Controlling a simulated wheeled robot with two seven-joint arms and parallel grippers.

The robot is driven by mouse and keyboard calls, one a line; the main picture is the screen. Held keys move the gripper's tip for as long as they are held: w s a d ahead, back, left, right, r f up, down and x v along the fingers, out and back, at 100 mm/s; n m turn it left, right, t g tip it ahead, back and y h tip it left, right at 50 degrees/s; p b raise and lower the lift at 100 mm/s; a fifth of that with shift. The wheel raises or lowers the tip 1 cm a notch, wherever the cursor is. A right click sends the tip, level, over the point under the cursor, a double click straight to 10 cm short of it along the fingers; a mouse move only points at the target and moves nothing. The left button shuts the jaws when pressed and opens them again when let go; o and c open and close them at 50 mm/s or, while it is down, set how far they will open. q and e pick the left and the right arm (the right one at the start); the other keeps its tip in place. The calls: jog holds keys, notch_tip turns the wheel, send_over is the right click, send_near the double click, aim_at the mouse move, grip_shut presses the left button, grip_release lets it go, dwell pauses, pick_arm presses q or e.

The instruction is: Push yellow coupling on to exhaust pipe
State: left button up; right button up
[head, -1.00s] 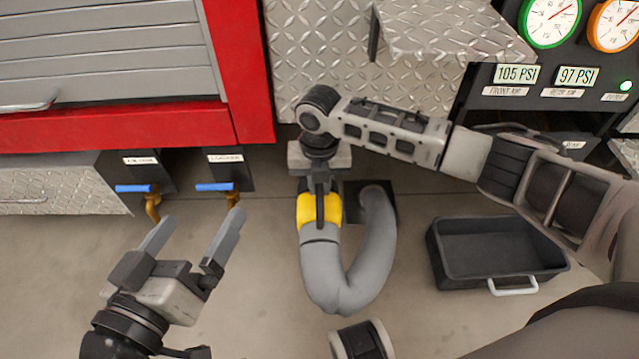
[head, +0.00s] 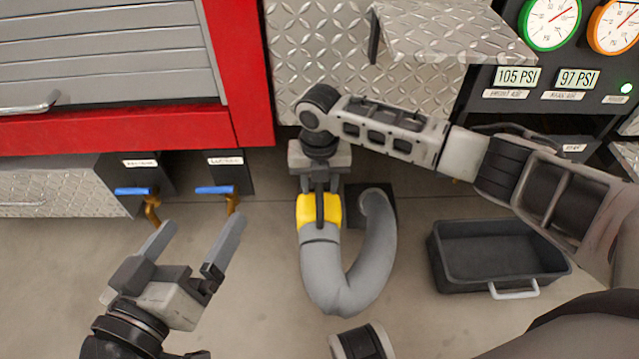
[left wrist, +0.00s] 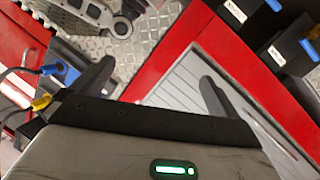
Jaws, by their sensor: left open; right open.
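The yellow coupling (head: 329,210) sits on the upper left end of the grey curved hose (head: 345,285), which bends in a U near the floor. My right gripper (head: 320,212) points down at the coupling, with a finger across its front. Its jaws are open; whether it touches the coupling I cannot tell. The U's other end rises to a dark square plate (head: 384,205). The exhaust pipe is not clearly visible; my right gripper may hide it. My left gripper (head: 195,238) is open and empty, left of the hose. Its fingers also show in the left wrist view (left wrist: 150,90).
Two blue-handled valves (head: 134,190) (head: 214,189) hang below labelled boxes just beyond my left gripper. A black tray (head: 435,262) with a white handle lies right of the hose. A red-framed shutter (head: 254,80) and a diamond-plate step (head: 450,35) stand behind.

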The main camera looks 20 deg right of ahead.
notch_tip(320, 180, up, 4)
jog(key=shift+w+p, duration=0.15)
jog(key=shift+p, duration=1.1)
pick_arm(q)
jog(key=a+f+m+g+y+p, duration=0.1)
jog(key=a+f+g+y+p, duration=0.2)
jog(key=f+p, duration=0.3)
jog(key=shift+s+f+g, duration=0.45)
jog(key=shift+f+g, duration=0.15)
jog(key=shift+f, duration=0.2)
pick_arm(e)
jog(key=s+a+r, duration=0.4)
jog(key=s+r, duration=0.5)
jog(key=s, duration=0.4)
jog(key=shift+s+r, duration=0.15)
jog(key=shift+s, duration=0.15)
pick_arm(q)
jog(key=shift+a, duration=0.1)
